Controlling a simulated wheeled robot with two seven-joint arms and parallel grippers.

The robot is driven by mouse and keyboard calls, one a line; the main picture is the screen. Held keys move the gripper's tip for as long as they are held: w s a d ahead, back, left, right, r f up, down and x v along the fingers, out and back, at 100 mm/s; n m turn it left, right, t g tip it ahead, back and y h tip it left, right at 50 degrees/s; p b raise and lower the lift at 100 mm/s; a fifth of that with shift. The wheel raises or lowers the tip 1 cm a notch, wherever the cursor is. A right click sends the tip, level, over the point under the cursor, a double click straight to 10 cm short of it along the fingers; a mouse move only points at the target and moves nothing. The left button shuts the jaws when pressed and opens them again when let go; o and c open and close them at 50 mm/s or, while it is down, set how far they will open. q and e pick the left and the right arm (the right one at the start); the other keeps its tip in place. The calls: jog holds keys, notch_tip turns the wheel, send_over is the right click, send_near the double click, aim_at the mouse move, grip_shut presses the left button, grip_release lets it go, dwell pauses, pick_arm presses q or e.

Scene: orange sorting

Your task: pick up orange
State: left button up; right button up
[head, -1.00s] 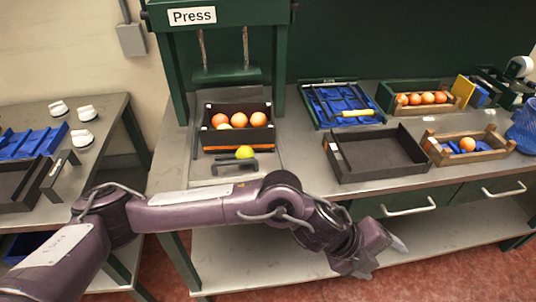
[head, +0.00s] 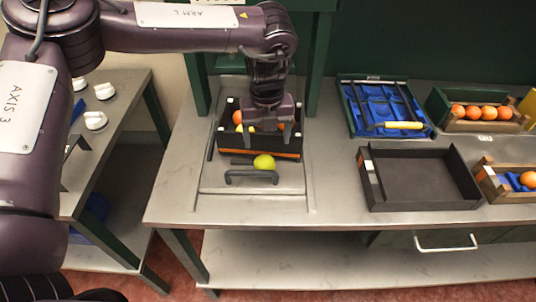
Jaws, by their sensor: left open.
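My left gripper (head: 268,124) points down over the black crate (head: 262,143) under the press, with its jaws open at the oranges. One orange (head: 238,117) shows at the left inside the crate. The gripper hides most of the other fruit there, and I cannot tell whether it touches any. A yellow-green fruit (head: 264,162) sits just in front of the crate. More oranges (head: 487,112) lie in a wooden crate at the back right, and a single orange (head: 528,180) is in another at the right edge. My right gripper is not in view.
An empty black tray (head: 420,178) stands on the table (head: 345,215) right of the press. Behind it is a blue-lined tray (head: 382,106) with a yellow-handled tool. A dark handle (head: 252,177) lies before the press crate. The table's front strip is clear.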

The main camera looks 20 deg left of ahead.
aim_at(264, 158)
pick_arm(q)
jog(key=f, duration=0.1)
jog(key=s+f+p, duration=0.1)
jog(key=shift+f, duration=0.3)
jog(key=f+p, duration=0.1)
jog(key=f, duration=0.1)
jog(key=s+f+p, duration=0.1)
jog(key=f, duration=0.1)
jog(key=shift+a+f, duration=0.15)
jog(key=shift+f, duration=0.25)
jog(key=shift+w+f, duration=0.1)
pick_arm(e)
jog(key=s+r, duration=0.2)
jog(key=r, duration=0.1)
pick_arm(q)
jog(key=c, duration=1.2)
jog(key=shift+o, duration=0.2)
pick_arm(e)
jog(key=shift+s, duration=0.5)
